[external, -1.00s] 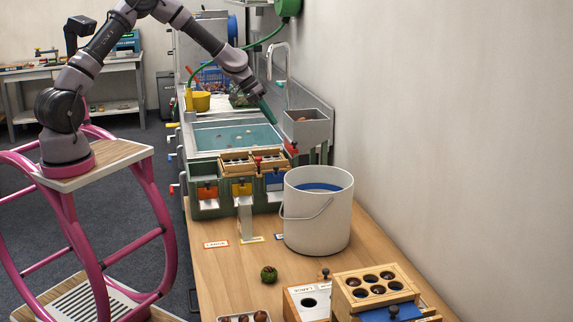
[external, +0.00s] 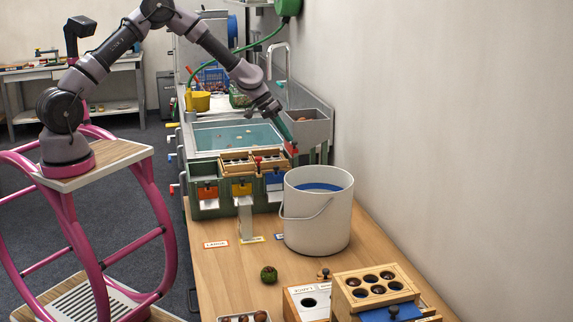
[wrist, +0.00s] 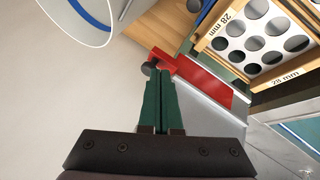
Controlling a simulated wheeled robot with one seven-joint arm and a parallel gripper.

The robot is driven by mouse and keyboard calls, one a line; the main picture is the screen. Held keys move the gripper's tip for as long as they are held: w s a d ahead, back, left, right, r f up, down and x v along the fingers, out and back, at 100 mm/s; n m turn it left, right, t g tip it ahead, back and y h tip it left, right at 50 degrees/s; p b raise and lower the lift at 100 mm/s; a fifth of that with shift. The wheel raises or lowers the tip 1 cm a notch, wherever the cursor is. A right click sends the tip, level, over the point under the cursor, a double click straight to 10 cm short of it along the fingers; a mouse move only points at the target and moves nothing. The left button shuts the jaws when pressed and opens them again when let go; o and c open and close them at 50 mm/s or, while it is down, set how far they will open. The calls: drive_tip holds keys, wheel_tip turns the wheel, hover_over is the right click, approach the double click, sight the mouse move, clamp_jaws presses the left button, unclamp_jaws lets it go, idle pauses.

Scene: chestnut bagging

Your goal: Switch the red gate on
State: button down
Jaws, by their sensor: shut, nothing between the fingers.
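The red gate (wrist: 205,80) is a flat red plate with a dark round knob on its left end in the wrist view. In the external view a small red part of the gate (external: 291,150) shows at the right end of the green sorter, beside the grey bin. My gripper (wrist: 160,76) has its green fingers shut and empty. Its tips are at the knob end of the gate; I cannot tell whether they touch it. In the external view my gripper (external: 287,141) reaches down to the red part.
A white bucket (external: 318,220) stands close in front of the gate; its rim (wrist: 88,40) shows at upper left in the wrist view. Wooden hole trays (wrist: 250,12) lie to the right. A grey bin (external: 312,128) and the wall stand behind. The wooden counter (external: 222,270) has free room.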

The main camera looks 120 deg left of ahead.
drive_tip(key=w+d, duration=0.4)
drive_tip(key=shift+s, duration=0.15)
drive_tip(key=s+r, duration=0.8)
drive_tip(key=r, duration=0.1)
drive_tip(key=shift+s+d, duration=0.35)
drive_tip(key=shift+r, duration=0.15)
